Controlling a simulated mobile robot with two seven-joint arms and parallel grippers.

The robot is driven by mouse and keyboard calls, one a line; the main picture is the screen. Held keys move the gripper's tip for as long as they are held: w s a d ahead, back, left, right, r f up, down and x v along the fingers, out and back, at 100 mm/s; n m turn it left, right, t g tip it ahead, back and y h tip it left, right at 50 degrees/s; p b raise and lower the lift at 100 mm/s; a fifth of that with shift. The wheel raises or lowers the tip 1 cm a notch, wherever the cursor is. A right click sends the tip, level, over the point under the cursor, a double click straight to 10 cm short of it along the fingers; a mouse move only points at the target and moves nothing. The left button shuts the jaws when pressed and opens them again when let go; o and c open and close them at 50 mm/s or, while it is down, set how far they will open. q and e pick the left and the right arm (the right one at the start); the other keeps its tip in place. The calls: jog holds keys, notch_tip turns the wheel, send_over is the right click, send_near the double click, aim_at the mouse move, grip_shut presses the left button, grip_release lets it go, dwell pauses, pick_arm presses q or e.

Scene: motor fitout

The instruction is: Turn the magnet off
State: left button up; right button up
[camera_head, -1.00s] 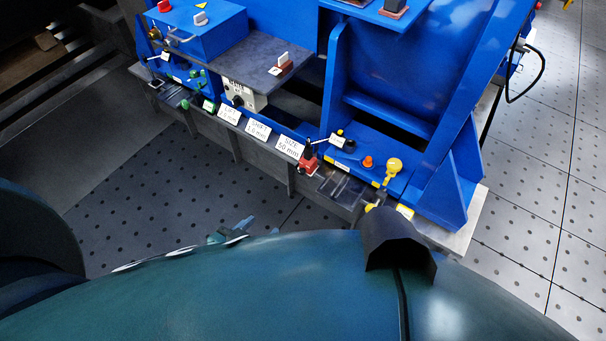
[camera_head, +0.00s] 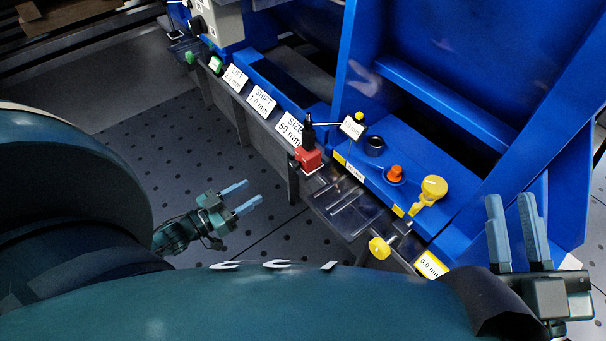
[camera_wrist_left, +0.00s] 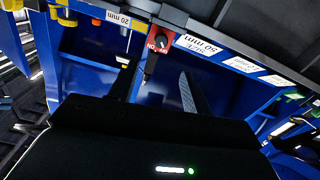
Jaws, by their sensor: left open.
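A red switch block (camera_head: 309,160) with a black knob stands at the front edge of the blue machine, by the "SIZE 50 mm" label. In the left wrist view, a red plate with a black knob (camera_wrist_left: 160,42) and white lettering sits beside the same label. My left gripper (camera_head: 243,196) is open and empty, in front of and left of the red block, apart from it. In the wrist view its two fingers (camera_wrist_left: 160,82) point toward the red plate with a gap between them. My right gripper (camera_head: 510,198) is at the right, empty, its fingers a little apart.
A yellow knob (camera_head: 434,187), an orange button (camera_head: 395,173) and a yellow hand screw (camera_head: 379,248) are right of the block. A small lever with a label (camera_head: 352,127) is close behind it. Label cards (camera_head: 262,101) line the edge leftward. Perforated floor (camera_head: 185,140) lies clear in front.

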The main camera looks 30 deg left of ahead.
aim_at(292, 167)
pick_arm(q)
jog(key=b+x, duration=0.4)
jog(key=x, duration=0.8)
jog(key=shift+a+f, duration=0.1)
jog(key=shift+f, duration=0.05)
jog(key=shift+w+d, duration=0.3)
jog(key=shift+w, duration=0.35)
pick_arm(e)
jog(key=r+n+y, duration=0.1)
jog(key=n+y, duration=0.1)
jog(key=r+n+y, duration=0.4)
jog(key=shift+s+d+r+t, duration=0.2)
jog(key=shift+d+t, duration=0.1)
pick_arm(q)
jog(key=shift+c, duration=0.2)
jog(key=c, duration=1)
jog(key=shift+o, duration=0.2)
